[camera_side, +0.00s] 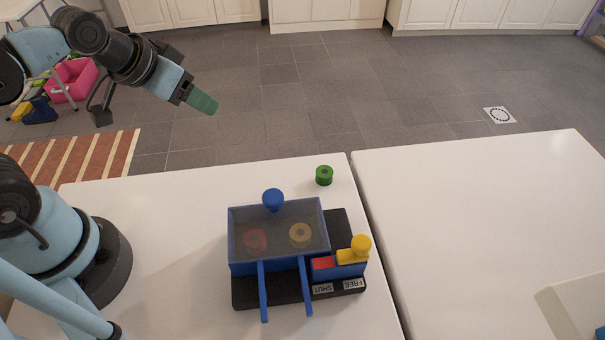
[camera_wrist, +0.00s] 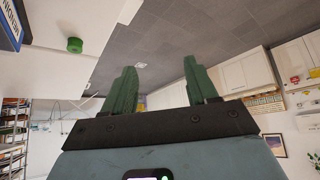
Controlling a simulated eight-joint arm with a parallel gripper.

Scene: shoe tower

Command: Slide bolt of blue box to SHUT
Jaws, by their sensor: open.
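The blue box (camera_side: 240,268) stands on a black base on the white table in the side view. Its lid (camera_side: 278,222) is see-through and looks closed, with a blue knob (camera_side: 273,199) at the far edge. The yellow bolt (camera_side: 352,256) with its round knob sits at the FREE end of its track, right of the box. A red patch (camera_side: 323,264) shows at the SHUT end. My gripper (camera_side: 203,101) is raised at the upper left, far from the box. In the wrist view its green fingers (camera_wrist: 160,85) are apart with nothing between them.
A green spool (camera_side: 324,176) stands on the table behind the box; it also shows in the wrist view (camera_wrist: 75,45). A red ring (camera_side: 256,238) and a yellow ring (camera_side: 300,233) show through the lid. Two blue bars (camera_side: 306,286) project toward the front. The right table (camera_side: 480,220) is mostly clear.

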